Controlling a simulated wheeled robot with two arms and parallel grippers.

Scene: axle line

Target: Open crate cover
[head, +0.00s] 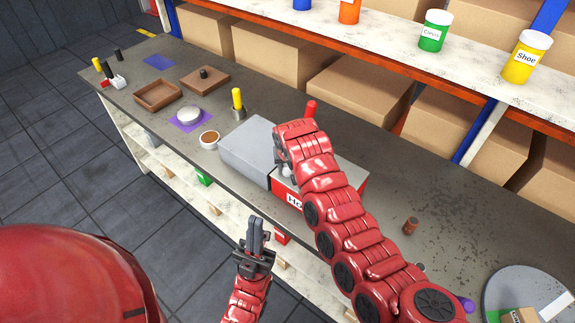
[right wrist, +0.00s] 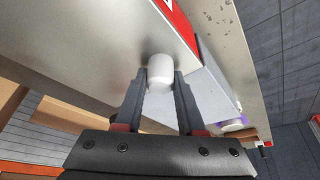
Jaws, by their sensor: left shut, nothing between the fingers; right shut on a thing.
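A red crate (head: 350,190) with a white label reading "Ho" stands on the bench, partly hidden by my right arm. A grey block-like part (head: 243,155), perhaps its cover, sits directly to its left; how the two join is hidden. My right gripper (head: 283,166) is over the crate. In the right wrist view its fingers (right wrist: 160,80) are shut on a white knob (right wrist: 160,68), which stands by a pale grey surface and the red side. My left gripper (head: 256,222) is shut and empty, in front of the bench's near edge, apart from the crate.
A brown-filled cup (head: 209,139), a yellow-handled tool (head: 238,103) and a red-handled tool (head: 311,108) stand near the grey part. A brown tray (head: 157,95) lies farther left. A shelf with cardboard boxes (head: 350,87) runs behind.

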